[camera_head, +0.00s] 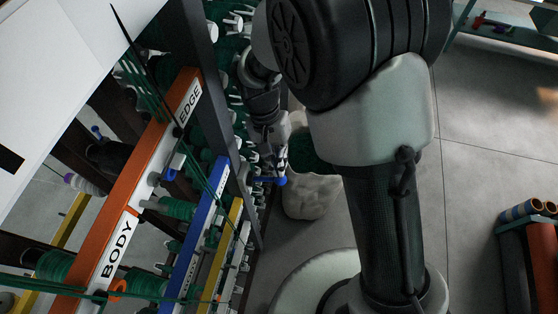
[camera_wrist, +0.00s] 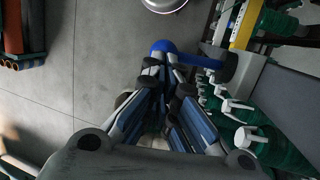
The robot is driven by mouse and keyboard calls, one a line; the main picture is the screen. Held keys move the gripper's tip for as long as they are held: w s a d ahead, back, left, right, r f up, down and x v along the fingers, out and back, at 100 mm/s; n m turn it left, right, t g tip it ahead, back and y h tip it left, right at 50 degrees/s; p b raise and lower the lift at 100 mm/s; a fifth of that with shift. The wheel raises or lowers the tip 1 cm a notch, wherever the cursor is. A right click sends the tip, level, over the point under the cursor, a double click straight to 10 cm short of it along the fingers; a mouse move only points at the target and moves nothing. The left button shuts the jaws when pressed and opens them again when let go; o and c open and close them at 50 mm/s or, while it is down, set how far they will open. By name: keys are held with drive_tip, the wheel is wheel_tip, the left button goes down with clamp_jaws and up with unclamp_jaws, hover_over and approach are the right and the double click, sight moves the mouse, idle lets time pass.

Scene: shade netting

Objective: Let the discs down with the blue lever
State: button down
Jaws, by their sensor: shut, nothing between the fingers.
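A blue lever with a round knob (camera_head: 281,181) sticks out from the right side of the machine frame. Green wound spools (camera_head: 55,265) sit along the frame and also show in the wrist view (camera_wrist: 272,148). I cannot make out which parts are the discs.
An orange beam (camera_head: 140,195) carries the labels BODY and EDGE, with a blue beam (camera_head: 202,225) and a yellow beam (camera_head: 222,252) beside it. A pale sack (camera_head: 312,190) with green contents stands on the floor below my gripper. A rack with tubes (camera_head: 530,210) stands right. Grey floor between is clear.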

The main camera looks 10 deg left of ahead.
idle(0.3)
drive_tip(key=shift+d+f+y+b, duration=0.2)
drive_tip(key=shift+d+y+b, duration=0.05)
drive_tip(key=shift+y+b, duration=0.15)
drive_tip(key=shift+f, duration=0.15)
drive_tip(key=d+f+y+b, duration=0.3)
drive_tip(key=f+y+b, duration=0.2)
drive_tip(key=f+b, duration=0.3)
drive_tip(key=shift+s+n+t+b, duration=0.15)
drive_tip(key=shift+n+t+b, duration=0.15)
drive_tip(key=shift+b, duration=1.75)
drive_tip(key=shift+d, duration=0.1)
